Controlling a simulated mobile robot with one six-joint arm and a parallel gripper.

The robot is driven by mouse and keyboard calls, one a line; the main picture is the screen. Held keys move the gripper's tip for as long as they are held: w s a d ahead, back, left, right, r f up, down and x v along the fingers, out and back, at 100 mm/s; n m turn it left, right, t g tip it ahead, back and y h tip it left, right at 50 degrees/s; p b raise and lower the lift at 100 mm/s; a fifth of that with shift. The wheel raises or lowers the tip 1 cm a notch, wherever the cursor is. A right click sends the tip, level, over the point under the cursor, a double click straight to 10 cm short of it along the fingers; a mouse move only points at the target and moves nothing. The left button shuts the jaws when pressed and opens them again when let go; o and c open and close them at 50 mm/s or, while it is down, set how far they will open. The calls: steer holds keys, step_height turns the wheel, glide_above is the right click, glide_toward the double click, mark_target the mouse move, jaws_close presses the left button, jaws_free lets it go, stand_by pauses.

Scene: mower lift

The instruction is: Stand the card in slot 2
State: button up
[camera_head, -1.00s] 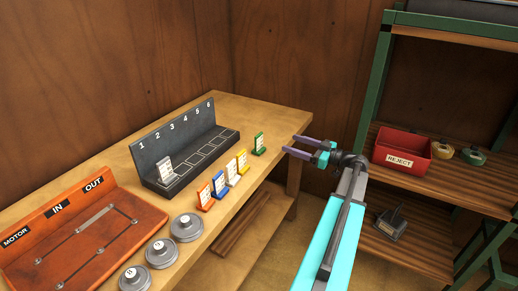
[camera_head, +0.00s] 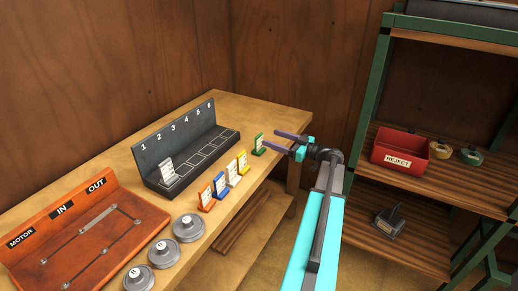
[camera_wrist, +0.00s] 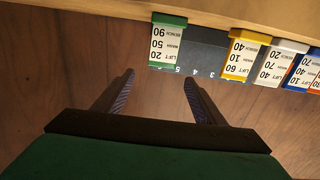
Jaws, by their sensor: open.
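The dark card rack (camera_head: 185,145) stands on the bench with slots numbered 1 to 6. A pale card (camera_head: 168,169) stands in slot 1; slots 2 to 6 look empty. In front of the rack stand an orange card (camera_head: 206,197), a blue card (camera_head: 220,185), a white card (camera_head: 233,173), a yellow card (camera_head: 242,160) and a green card (camera_head: 258,144). My gripper (camera_head: 272,142) is open and empty, just right of the green card. In the wrist view, the green card (camera_wrist: 165,45) is ahead of the open fingers (camera_wrist: 158,80), apart from them; the yellow card (camera_wrist: 238,52) is to its right.
A red-brown board (camera_head: 90,240) with MOTOR, IN and OUT labels and several round weights (camera_head: 187,228) occupy the near bench. A shelf at right holds a red REJECT bin (camera_head: 400,148) and tape rolls (camera_head: 440,148). A wooden wall is behind the bench.

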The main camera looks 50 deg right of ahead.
mark_target(260, 136)
steer(key=shift+w, duration=0.1)
steer(key=shift+f+p+x, duration=0.2)
steer(key=shift+p+x, duration=0.5)
steer(key=shift+x, duration=0.55)
steer(key=shift+f+p+x, duration=0.2)
steer(key=shift+p+x, duration=0.5)
steer(key=shift+x, duration=0.55)
steer(key=shift+a, duration=0.1)
steer(key=c, duration=1.6)
steer(key=shift+o, duration=0.2)
steer(key=shift+r, duration=0.1)
steer(key=s+a+r+b, duration=0.4)
steer(key=s+a+b, duration=0.2)
steer(key=s+a, duration=0.4)
steer(key=shift+s+a+r+b, duration=0.3)
steer(key=shift+s+a+r, duration=0.1)
steer(key=shift+s, duration=0.6)
